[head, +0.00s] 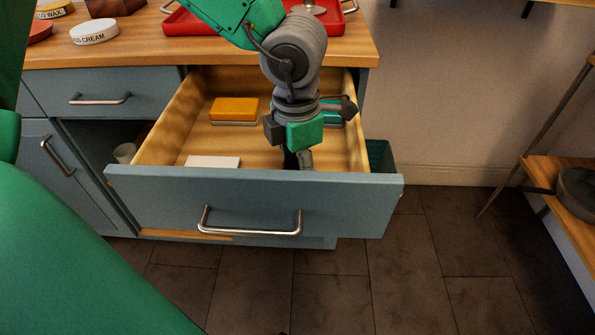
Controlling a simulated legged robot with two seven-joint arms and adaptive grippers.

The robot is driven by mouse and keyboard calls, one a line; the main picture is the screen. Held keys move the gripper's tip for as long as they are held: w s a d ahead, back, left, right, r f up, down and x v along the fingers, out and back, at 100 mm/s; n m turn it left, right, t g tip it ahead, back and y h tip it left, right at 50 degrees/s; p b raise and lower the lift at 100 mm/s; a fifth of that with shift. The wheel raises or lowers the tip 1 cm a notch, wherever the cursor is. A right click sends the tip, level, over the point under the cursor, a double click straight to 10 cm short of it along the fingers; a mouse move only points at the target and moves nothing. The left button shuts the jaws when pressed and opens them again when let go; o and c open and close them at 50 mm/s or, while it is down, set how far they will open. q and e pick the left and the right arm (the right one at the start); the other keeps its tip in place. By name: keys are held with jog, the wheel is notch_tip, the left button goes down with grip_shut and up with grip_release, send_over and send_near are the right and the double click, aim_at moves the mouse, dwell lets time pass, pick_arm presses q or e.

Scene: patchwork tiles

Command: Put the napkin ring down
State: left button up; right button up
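My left gripper (298,160) points down into the open drawer (255,200), just behind its front panel. Its fingertips are partly hidden by its own body and the drawer front, so I cannot tell whether it is open or shut. No napkin ring can be made out; a small grey shape at the fingers is too hidden to tell from a fingertip. My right gripper is not in view.
The drawer also holds a yellow-orange block (234,110), a white block (212,162) and a teal item (331,115) partly behind my wrist. The wooden counter (140,50) above bears a red tray (195,24) and a round white tin (94,32). A wooden shelf (552,172) stands right.

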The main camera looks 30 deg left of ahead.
pick_arm(q)
jog(key=shift+d+f, duration=0.1)
jog(key=shift+d, duration=0.15)
jog(key=o, duration=0.9)
jog(key=shift+a, duration=0.1)
notch_tip(320, 180, up, 12)
jog(key=p, duration=0.5)
jog(key=shift+p, duration=0.4)
jog(key=shift+s, duration=0.1)
